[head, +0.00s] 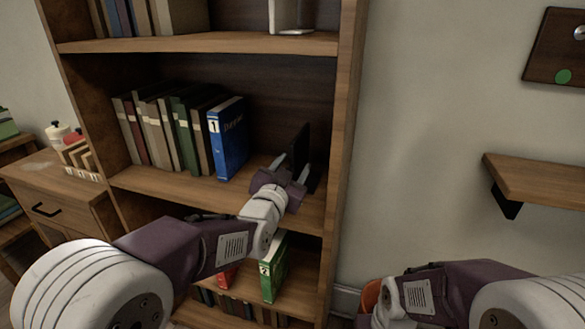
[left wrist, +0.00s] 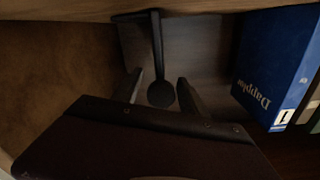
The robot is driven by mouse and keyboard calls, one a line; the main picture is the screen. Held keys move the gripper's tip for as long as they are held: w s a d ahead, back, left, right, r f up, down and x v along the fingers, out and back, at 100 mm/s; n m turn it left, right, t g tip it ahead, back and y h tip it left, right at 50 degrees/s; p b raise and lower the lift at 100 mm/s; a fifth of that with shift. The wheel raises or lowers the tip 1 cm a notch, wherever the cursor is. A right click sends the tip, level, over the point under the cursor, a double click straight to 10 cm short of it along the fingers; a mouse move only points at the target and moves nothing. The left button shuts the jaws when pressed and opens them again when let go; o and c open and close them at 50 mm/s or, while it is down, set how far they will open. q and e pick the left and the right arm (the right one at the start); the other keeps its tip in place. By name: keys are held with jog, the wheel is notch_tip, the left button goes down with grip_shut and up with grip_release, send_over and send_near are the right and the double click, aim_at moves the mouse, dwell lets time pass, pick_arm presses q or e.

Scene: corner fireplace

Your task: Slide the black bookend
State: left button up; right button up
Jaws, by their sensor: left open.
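The black bookend (head: 302,147) stands upright on the middle shelf of the bookcase, near its right side wall. A gap separates it from the blue book (head: 228,138) at the right end of the row. My left gripper (head: 289,170) reaches onto this shelf and is open at the bookend's front. In the left wrist view the bookend (left wrist: 157,50) shows nearly edge-on. Its rounded end lies between my two spread fingertips (left wrist: 160,88), with space visible on both sides. The lower part of the bookend is partly hidden by my gripper in the head view.
A row of books (head: 165,130) fills the left of the middle shelf (head: 150,182). The shelf above (head: 200,43) and the bookcase side wall (head: 343,130) bound the space. A green book (head: 273,268) stands below. A wall shelf (head: 535,180) is at right.

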pick_arm(q)
grip_shut()
dwell(1.4)
